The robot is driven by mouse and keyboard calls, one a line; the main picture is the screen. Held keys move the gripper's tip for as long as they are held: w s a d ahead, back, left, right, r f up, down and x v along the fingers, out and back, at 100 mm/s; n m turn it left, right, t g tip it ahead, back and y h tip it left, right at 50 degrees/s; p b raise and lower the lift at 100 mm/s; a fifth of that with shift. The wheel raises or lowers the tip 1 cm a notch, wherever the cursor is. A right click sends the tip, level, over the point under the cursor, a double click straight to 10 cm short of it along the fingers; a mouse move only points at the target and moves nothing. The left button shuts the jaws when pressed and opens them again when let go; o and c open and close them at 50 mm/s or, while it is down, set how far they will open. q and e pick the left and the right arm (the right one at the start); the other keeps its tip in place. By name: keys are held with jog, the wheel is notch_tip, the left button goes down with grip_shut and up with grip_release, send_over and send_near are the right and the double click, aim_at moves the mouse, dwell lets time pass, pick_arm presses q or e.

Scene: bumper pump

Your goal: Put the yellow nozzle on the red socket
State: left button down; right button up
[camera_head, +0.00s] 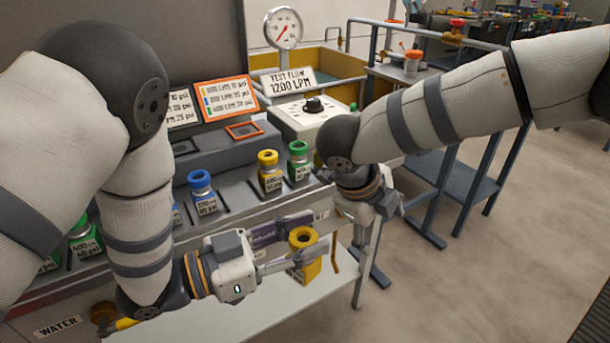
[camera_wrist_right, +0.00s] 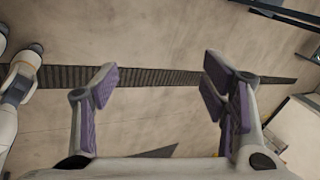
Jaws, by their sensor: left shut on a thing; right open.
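My left gripper (camera_head: 297,243) is shut on a yellow nozzle (camera_head: 304,239), a labelled yellow piece with a round opening on top. It is held roughly upright in front of the bench edge. Another yellow-topped nozzle (camera_head: 268,158) stands on the bench. An orange-red square frame (camera_head: 244,130) lies on the grey block at the back; I cannot tell whether it is the red socket. My right gripper (camera_head: 387,207) is right of the bench, its fingers partly hidden. The right wrist view shows it open and empty (camera_wrist_right: 160,95), above floor.
Blue (camera_head: 200,180) and green (camera_head: 299,148) nozzles stand in the slotted bench top.

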jog(key=s+a+r+m+g+y, duration=0.2)
jog(key=a+r+m+y, duration=0.15)
jog(key=a+r, duration=0.5)
jog(key=m+g+y, duration=0.2)
send_near(300, 235)
jog(key=shift+w+n+h, duration=0.1)
jog(key=shift+n+h, duration=0.15)
jog(key=shift+s+a+f, duration=0.2)
jog(key=shift+a, duration=0.05)
jog(key=f, duration=1.1)
jog(key=shift+s+a+f, duration=0.1)
jog(key=shift+a+f, duration=0.1)
jog(key=shift+a, duration=0.1)
pick_arm(q)
jog(key=shift+d+r, duration=0.1)
pick_arm(e)
jog(key=shift+s+a, duration=0.1)
jog(key=c, duration=1.4)
pick_arm(q)
jog(key=c, duration=1)
grip_release()
pick_arm(e)
grip_shut()
